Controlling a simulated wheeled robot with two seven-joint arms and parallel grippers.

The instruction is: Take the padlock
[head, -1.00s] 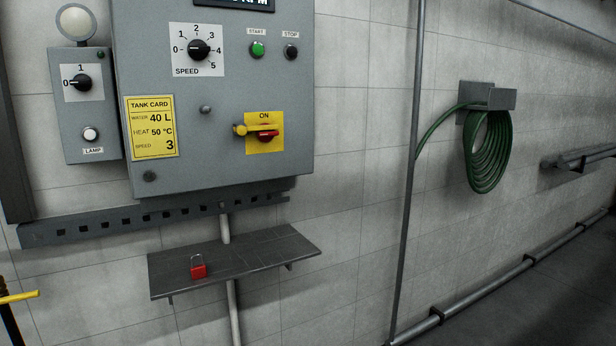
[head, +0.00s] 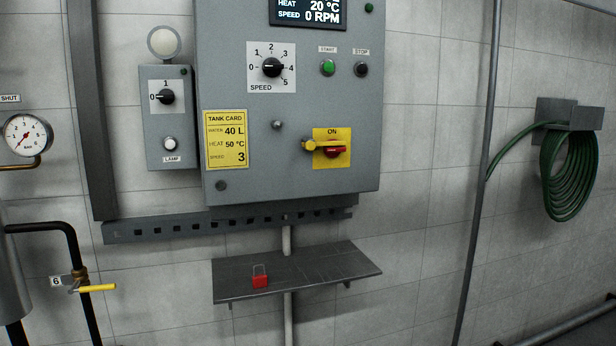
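A small red padlock (head: 260,281) with a grey shackle stands upright on the left part of a dark wall shelf (head: 330,268). The shelf is mounted below a grey control cabinet (head: 290,110). Nothing covers the padlock. Whether its shackle is locked is too small to tell. Neither of my grippers shows in the head view.
A yellow-plated switch (head: 332,148) reads ON above the shelf. A lamp box (head: 168,117) hangs left of the cabinet. A pipe with a yellow-handled valve (head: 97,288) and a gauge (head: 27,135) are at far left. A vertical pipe (head: 476,190) and green hose (head: 570,175) are right.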

